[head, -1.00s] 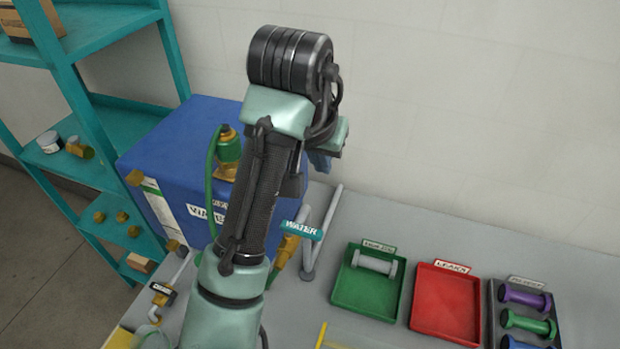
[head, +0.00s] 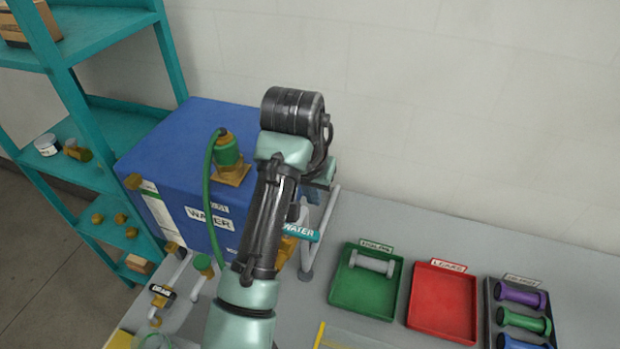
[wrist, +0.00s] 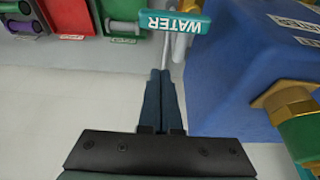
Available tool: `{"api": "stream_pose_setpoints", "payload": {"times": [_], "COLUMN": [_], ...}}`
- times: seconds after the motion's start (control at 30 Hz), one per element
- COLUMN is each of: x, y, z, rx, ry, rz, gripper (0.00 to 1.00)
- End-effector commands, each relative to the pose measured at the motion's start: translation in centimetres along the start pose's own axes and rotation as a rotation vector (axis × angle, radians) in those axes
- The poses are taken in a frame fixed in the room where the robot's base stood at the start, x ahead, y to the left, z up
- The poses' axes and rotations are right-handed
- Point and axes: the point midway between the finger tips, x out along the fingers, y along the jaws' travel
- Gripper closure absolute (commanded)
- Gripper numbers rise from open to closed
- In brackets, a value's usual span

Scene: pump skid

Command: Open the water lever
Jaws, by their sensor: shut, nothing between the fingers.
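The water lever (head: 300,232) is a teal handle marked WATER on a brass valve, beside the blue water tank (head: 190,150). In the wrist view the teal lever (wrist: 173,22) lies crosswise, its lettering upside down, just beyond my fingertips. My gripper (wrist: 160,72) is shut and empty, its two dark fingers side by side and pointing toward the lever. I cannot tell whether they touch it. In the head view my arm hides the fingertips and part of the valve.
A grey pipe (head: 322,230) rises close behind the lever. The green tray (head: 345,300) holds a pale spool; the red tray (head: 443,305) is empty. A rack (head: 490,315) of coloured spools stands at right. A green hose and a drain valve (head: 161,291) are at left.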

Motion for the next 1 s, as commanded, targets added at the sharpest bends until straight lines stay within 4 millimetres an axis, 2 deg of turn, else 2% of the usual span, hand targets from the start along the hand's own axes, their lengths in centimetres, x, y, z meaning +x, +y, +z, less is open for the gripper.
{"api": "stream_pose_setpoints", "payload": {"times": [0.1,0.2,0.43,1.0], "x": [2.4,1.5,1.1,1.2], "y": [0.0,-0.1,0.0,-0.3], "z": [0.1,1.3,3.4,3.6], "rx": [-0.002,-0.003,0.000,0.003], "ry": [-0.006,0.001,-0.001,0.000], "rz": [0.002,0.001,0.000,0.000], "gripper": [1.00,1.00,1.00,1.00]}}
